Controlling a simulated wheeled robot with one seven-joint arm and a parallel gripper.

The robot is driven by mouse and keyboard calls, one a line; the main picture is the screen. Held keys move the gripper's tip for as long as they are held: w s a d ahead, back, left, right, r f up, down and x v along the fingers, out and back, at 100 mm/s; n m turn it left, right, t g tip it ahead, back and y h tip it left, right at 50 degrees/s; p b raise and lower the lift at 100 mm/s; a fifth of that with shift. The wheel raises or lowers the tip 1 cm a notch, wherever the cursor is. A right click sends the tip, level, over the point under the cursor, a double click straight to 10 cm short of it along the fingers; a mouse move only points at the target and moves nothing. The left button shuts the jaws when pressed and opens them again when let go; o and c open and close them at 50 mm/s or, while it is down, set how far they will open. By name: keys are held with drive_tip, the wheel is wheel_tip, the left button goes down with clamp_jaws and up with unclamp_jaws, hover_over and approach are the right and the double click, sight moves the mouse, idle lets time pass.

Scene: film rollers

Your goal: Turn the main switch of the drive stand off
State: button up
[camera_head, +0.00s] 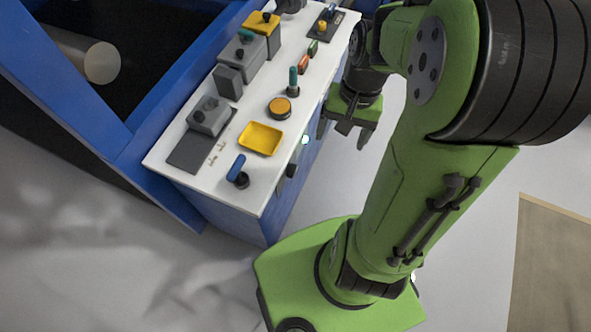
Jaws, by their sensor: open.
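The drive stand (190,140) is a blue cabinet with a white top, running diagonally through the head view. On its front side is a dark switch-like part (291,171), with a small pale lit spot (305,140) above it. On the top near the close corner stands a blue-handled lever (237,170) on a dark base. I cannot tell for certain which part is the main switch, nor its setting. My gripper (344,140) is open and empty, pointing down beside the stand's front side. It is right of the dark part and appears apart from it.
The top holds a yellow tray (260,139), an orange round button (280,107), a green-handled lever (293,82) and several grey boxes. A blue frame with a pale roller (101,62) stands behind.

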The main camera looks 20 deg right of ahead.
drive_tip(key=d+f+m+g+y+b, duration=0.1)
drive_tip(key=d+f+m+y+b, duration=0.2)
drive_tip(key=f, duration=0.8)
drive_tip(key=m+t+y+b, duration=0.75)
drive_tip(key=m+t, duration=0.65)
drive_tip(key=m, duration=0.3)
approach(296, 173)
drive_tip(key=shift+n+y, duration=0.3)
drive_tip(key=shift+y, duration=0.05)
drive_tip(key=b+x, duration=0.2)
drive_tip(key=x, duration=0.7)
drive_tip(key=shift+w+a, duration=0.1)
drive_tip(key=shift+w, duration=0.2)
drive_tip(key=c, duration=1.1)
drive_tip(key=shift+o, duration=0.2)
